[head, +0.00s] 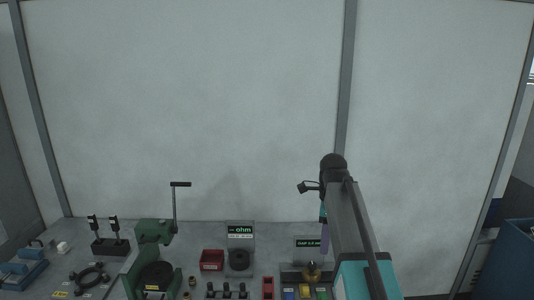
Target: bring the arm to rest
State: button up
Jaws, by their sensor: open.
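My arm reaches up and forward from the lower right, with its dark wrist joint raised at the top. Below the wrist, a narrow purple part of my gripper (325,236) hangs down in front of the back wall, left of the arm link. The rest of it is hidden behind the arm. It is open, and I see nothing held in it. It hangs over the back right part of the grey bench (200,265).
A green lever press (152,235) stands on the bench at left centre. A blue bin (508,255) is at far right.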

jog(key=s+f+g+b, duration=0.2)
jog(key=s+f, duration=0.3)
jog(key=f, duration=0.8)
jog(key=s+f+n+g+b, duration=0.15)
jog(key=s+f, duration=0.35)
jog(key=f, duration=0.8)
jog(key=s+f+g+b, duration=0.25)
jog(key=s+f, duration=0.25)
jog(key=f, duration=0.8)
jog(key=s+a+f+n+b, duration=0.1)
jog(key=s+f+n+b, duration=0.3)
jog(key=s+f+n, duration=1.5)
jog(key=s+f, duration=0.7)
jog(key=s, duration=0.1)
jog(key=shift+a+f+n, duration=0.15)
jog(key=shift+f+n, duration=0.05)
jog(key=shift+n, duration=0.15)
